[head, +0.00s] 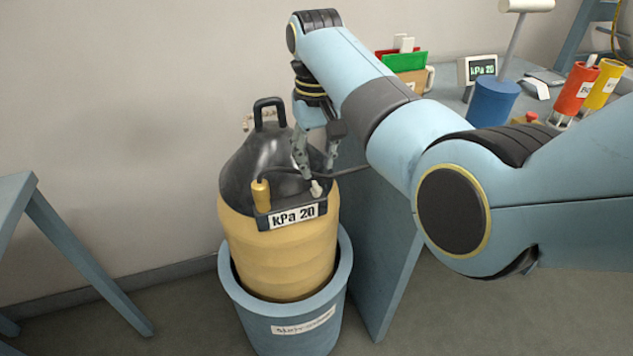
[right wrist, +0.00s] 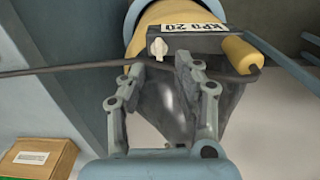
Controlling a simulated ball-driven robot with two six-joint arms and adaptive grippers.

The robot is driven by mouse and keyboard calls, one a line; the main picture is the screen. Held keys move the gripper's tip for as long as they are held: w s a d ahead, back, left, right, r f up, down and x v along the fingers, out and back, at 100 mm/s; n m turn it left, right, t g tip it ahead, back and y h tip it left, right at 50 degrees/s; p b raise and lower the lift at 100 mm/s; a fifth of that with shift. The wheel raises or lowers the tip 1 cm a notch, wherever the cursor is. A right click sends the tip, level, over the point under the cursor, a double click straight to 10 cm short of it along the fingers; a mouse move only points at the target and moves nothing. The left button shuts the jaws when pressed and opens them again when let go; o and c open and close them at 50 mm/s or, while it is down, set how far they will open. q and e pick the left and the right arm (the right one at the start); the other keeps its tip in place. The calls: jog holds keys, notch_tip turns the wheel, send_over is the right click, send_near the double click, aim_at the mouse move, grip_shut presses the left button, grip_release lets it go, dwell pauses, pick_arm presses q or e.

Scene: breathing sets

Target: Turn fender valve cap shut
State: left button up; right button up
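The fender (head: 275,250) is a yellow body with a black top and handle, standing upright in a blue tub (head: 232,282). A small pale knob, which looks like the valve cap (head: 316,188), sits on the dark block behind the "kPa 20" label (head: 292,215). In the right wrist view the cap (right wrist: 158,48) lies just beyond the fingertips, roughly between them. My right gripper (head: 319,174) is open and empty over the fender top; it also shows in the right wrist view (right wrist: 160,67). Whether a finger touches the cap is unclear. My left gripper is out of view.
A yellow cylinder (head: 261,195) stands beside the label, left of the cap. A dark hose (right wrist: 70,68) crosses near the fingertips. The table behind bears a blue canister (head: 493,102), a kPa display (head: 482,69) and red and yellow cylinders.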

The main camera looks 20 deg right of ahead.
aim_at(316, 185)
notch_tip(316, 185, down, 6)
jog(key=shift+r+b, duration=0.1)
jog(key=shift+b, duration=0.25)
grip_shut()
